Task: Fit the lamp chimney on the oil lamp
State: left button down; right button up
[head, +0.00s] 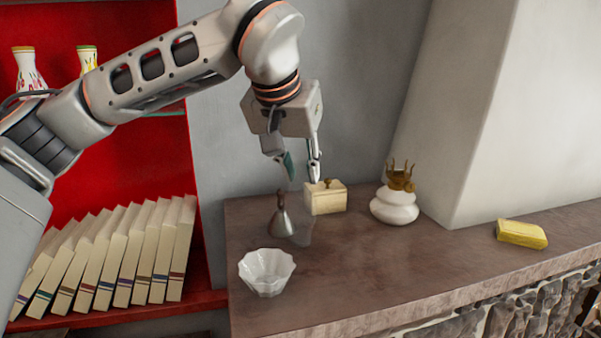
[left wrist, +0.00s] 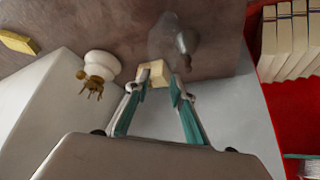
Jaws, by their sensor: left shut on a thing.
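The oil lamp is a white rounded base (head: 394,206) with a brass pronged burner (head: 400,177) on top, upright on the brown shelf; the burner also shows in the left wrist view (left wrist: 92,84). The lamp chimney (head: 301,232) is clear, faint glass, hanging below my left gripper (head: 301,172), left of the lamp and apart from it. In the left wrist view the glass (left wrist: 163,36) lies beyond the fingertips (left wrist: 160,84). My left gripper is shut on the chimney, whose upper outline is hard to see. My right gripper is out of view.
A cream box (head: 325,200) stands behind the chimney, and a grey metal bell-like piece (head: 281,221) close by it. A white fluted bowl (head: 266,272) is at the front left, a yellow block (head: 521,234) at right. A white wall (head: 470,120) rises behind the lamp.

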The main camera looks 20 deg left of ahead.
pick_arm(q)
jog(key=shift+f, duration=0.5)
jog(key=c, duration=1.7)
grip_release()
